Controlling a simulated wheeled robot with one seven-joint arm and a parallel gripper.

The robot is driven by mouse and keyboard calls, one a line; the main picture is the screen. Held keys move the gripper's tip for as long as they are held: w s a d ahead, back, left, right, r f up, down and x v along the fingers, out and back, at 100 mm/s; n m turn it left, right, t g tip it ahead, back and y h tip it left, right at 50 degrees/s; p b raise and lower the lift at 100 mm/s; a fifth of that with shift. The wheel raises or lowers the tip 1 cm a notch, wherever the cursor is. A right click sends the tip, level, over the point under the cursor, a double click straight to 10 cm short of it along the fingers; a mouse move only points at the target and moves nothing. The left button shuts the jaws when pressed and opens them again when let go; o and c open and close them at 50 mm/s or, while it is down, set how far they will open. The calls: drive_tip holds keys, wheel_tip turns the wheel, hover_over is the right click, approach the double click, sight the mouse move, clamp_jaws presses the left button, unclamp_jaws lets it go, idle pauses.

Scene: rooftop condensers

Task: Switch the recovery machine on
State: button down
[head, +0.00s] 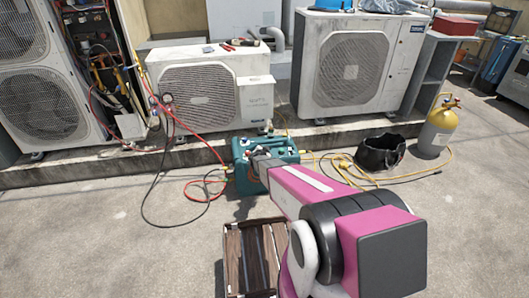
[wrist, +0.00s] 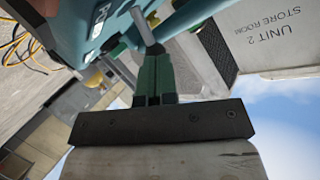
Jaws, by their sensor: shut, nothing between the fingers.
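The recovery machine (head: 284,178) is a teal box on the ground in front of the left condenser, with hoses at both sides. My arm reaches over it from the front right and hides part of its top and front. It also shows close up in the wrist view as a teal body (wrist: 88,22) with white lettering. My gripper (wrist: 155,55) has its green fingers together, with nothing between them. The fingertips are close to the machine, beside a grey rod-like part (wrist: 143,24); I cannot tell whether they touch. The power switch is not clearly visible.
A wooden slatted crate (head: 233,262) stands in front of the machine. A black bucket (head: 381,153) and a yellow-grey cylinder (head: 437,130) stand at the right. Red, black and yellow hoses lie across the ground. Condensers (head: 345,60) line the back ledge. Left foreground is clear.

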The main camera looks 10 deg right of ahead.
drive_tip(key=shift+r, duration=0.1)
drive_tip(key=shift+r, duration=0.7)
